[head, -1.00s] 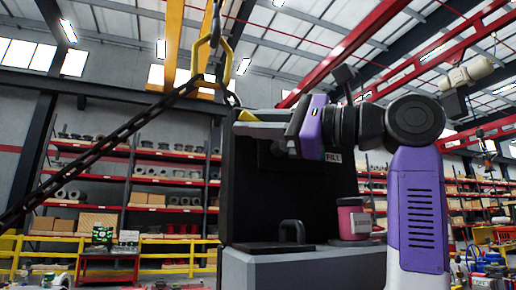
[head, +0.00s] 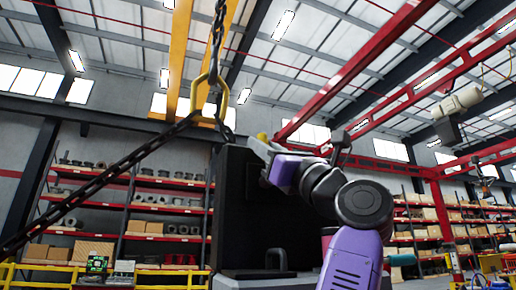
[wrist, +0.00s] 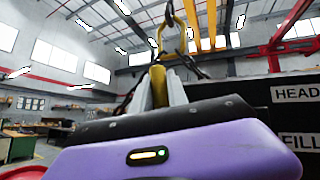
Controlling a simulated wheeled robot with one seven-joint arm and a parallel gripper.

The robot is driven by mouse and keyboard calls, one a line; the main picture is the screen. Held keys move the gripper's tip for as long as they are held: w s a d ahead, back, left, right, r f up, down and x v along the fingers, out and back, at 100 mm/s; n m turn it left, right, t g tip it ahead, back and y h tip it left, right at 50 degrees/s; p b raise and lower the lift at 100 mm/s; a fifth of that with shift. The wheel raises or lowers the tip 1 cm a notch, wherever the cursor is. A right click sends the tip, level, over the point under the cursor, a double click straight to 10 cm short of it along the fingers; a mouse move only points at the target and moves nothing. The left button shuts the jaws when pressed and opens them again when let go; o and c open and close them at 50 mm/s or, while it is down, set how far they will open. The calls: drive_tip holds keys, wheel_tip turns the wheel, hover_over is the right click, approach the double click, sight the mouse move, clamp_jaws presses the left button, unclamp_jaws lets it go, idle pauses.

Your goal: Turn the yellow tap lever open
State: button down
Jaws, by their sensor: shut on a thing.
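The yellow tap lever (wrist: 157,77) shows between my two fingers in the wrist view. A small part of the lever (head: 262,137) also shows at the top of the dark cabinet in the head view. My gripper (head: 265,148) is shut on the lever and reaches up and to the left. In the wrist view my gripper (wrist: 161,92) has a pale finger on each side of the yellow end. The tap body and the lever's pivot are hidden.
The dark cabinet (head: 240,215) stands in front of me, with a black handle (head: 277,258) low on it. HEAD and FILL labels (wrist: 300,93) are on its panel. A yellow hook (head: 212,92) and a dark chain (head: 95,185) hang close to its top.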

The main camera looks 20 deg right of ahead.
drive_tip(key=shift+d+f+m+t+h, duration=0.1)
drive_tip(key=shift+d+m+t+h, duration=0.15)
drive_tip(key=shift+m+h, duration=0.35)
drive_tip(key=shift+d+m+t+h, duration=0.15)
drive_tip(key=shift+m+t+h, duration=0.25)
drive_tip(key=shift+m, duration=0.3)
drive_tip(key=c, duration=1.3)
unclamp_jaws()
drive_tip(key=b+v, duration=0.3)
drive_tip(key=v, duration=0.4)
drive_tip(key=shift+s+f, duration=0.2)
drive_tip(key=shift+s, duration=0.05)
drive_tip(key=shift+d, duration=0.1)
